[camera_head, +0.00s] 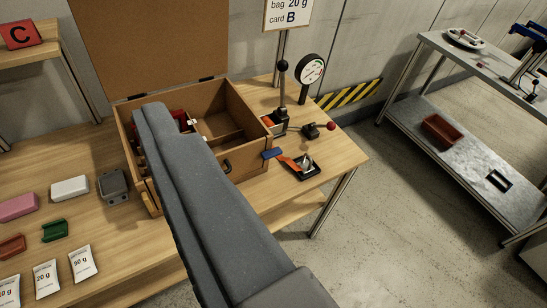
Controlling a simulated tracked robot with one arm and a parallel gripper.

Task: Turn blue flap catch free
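A wooden box (188,103) stands on the table with its brown lid (150,40) raised. A small blue piece (272,153), which looks like the blue flap catch, sticks out at the box's front right corner. Its exact turn angle is too small to tell. A yellow piece (147,199) shows at the front left corner. A black handle (227,166) is on the front wall. My grey arm lies across the box's left part and hides much of its front and inside. My gripper's fingers do not show. The blue piece is clear of my arm, to its right.
An orange and black device (300,166) lies close right of the blue piece. A red-knobbed lever (330,126), a gauge (311,71) and a black-knobbed post (283,66) stand behind it. Blocks and sachets (82,262) lie at left. Bare floor (370,220) is at right.

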